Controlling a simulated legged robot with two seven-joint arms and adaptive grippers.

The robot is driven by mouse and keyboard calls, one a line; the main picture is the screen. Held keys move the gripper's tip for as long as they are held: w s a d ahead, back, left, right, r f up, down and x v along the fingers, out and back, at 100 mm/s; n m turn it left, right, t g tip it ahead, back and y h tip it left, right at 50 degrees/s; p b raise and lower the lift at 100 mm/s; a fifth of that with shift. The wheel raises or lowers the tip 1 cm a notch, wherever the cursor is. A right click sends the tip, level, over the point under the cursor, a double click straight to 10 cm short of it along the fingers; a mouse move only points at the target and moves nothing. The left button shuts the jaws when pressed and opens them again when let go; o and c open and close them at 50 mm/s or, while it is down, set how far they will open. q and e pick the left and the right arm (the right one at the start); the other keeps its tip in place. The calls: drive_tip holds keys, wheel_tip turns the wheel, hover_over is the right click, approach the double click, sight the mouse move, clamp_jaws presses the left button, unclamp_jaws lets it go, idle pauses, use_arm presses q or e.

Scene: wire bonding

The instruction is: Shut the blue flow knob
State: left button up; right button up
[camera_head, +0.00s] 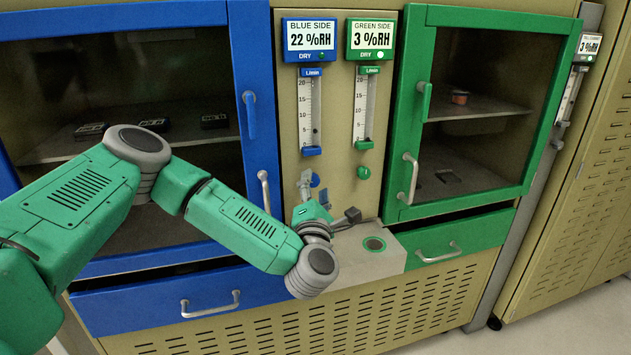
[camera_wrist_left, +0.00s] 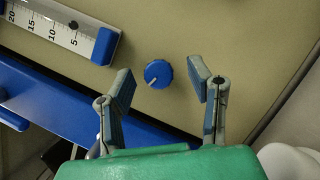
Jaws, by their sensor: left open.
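The blue flow knob (camera_wrist_left: 158,74) is a round blue dial with a pale pointer line on the tan panel. In the left wrist view it lies between and slightly beyond the two fingers of my open left gripper (camera_wrist_left: 166,82), with a gap on both sides. In the head view the knob (camera_head: 315,180) shows partly behind my left gripper (camera_head: 312,186), below the blue flow meter (camera_head: 310,112). The blue display (camera_head: 310,40) reads 22 %RH. My right gripper does not show.
The green flow knob (camera_head: 364,172) sits to the right, below the green flow meter (camera_head: 364,108). The blue door's handle (camera_head: 265,192) is close on the left of my gripper. A grey ledge with a round green-ringed button (camera_head: 374,244) juts out below right.

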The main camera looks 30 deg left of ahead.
use_arm(q)
drive_tip(key=shift+x, duration=0.75)
drive_tip(key=shift+w+a, duration=0.1)
drive_tip(key=shift+a, duration=0.3)
drive_tip(key=shift+a+f, duration=0.1)
drive_tip(key=shift+c, duration=0.9)
clamp_jaws()
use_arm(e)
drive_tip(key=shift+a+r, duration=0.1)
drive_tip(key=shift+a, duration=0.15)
use_arm(q)
drive_tip(key=shift+d, duration=0.25)
